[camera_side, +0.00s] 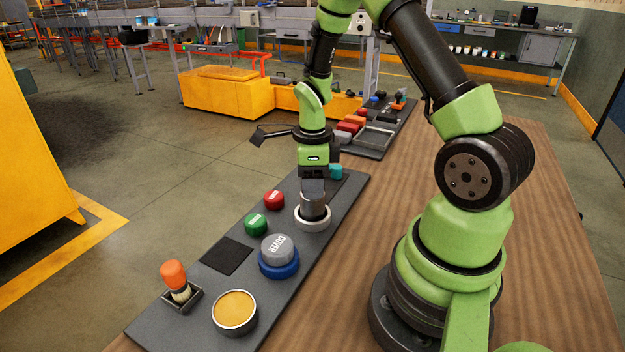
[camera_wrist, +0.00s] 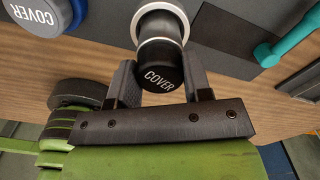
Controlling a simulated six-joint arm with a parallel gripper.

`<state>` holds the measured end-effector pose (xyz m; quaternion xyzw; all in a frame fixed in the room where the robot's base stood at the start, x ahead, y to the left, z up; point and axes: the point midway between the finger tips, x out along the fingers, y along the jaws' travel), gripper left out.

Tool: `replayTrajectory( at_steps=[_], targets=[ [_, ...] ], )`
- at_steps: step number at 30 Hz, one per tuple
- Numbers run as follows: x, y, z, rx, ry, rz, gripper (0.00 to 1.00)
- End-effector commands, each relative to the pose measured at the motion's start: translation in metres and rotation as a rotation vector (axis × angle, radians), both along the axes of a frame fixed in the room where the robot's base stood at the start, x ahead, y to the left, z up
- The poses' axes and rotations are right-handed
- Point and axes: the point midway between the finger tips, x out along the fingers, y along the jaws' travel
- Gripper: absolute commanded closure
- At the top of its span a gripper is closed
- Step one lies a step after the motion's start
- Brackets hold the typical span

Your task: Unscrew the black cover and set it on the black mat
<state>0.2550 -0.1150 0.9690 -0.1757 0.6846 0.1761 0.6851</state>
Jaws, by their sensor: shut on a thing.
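The black cover (camera_wrist: 160,77), lettered COVER, sits upright at the white ring (camera_side: 312,222) on the grey panel. In the side view my gripper (camera_side: 312,192) comes straight down onto it and hides much of it. In the wrist view my gripper (camera_wrist: 161,84) has one finger on each side of the cover and is shut on it. A pale metal band shows between the cover and the ring; I cannot tell whether the thread is engaged. The square black mat (camera_side: 226,256) lies flat and bare on the panel, left of the blue-based grey cover.
A grey cover on a blue base (camera_side: 278,258) stands between ring and mat. Red (camera_side: 274,199) and green (camera_side: 256,224) buttons stand left. An orange-handled brush (camera_side: 175,280) and a tin of yellow paste (camera_side: 235,312) are in front. A teal-handled tool (camera_wrist: 285,40) lies beyond.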

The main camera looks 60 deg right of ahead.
Motion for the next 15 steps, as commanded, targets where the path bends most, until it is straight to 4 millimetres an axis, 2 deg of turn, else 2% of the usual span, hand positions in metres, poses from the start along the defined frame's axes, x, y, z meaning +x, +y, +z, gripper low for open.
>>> replayTrajectory(
  at_steps=[6, 9, 15],
  targets=[
    [0.0, 0.0001, 0.0, 0.001, 0.0, 0.364, 0.83],
    [0.0, 0.0001, -0.0001, 0.001, 0.0, 0.482, 0.83],
    [0.0, 0.0001, -0.0002, 0.001, 0.0, 0.545, 0.83]
  ],
)
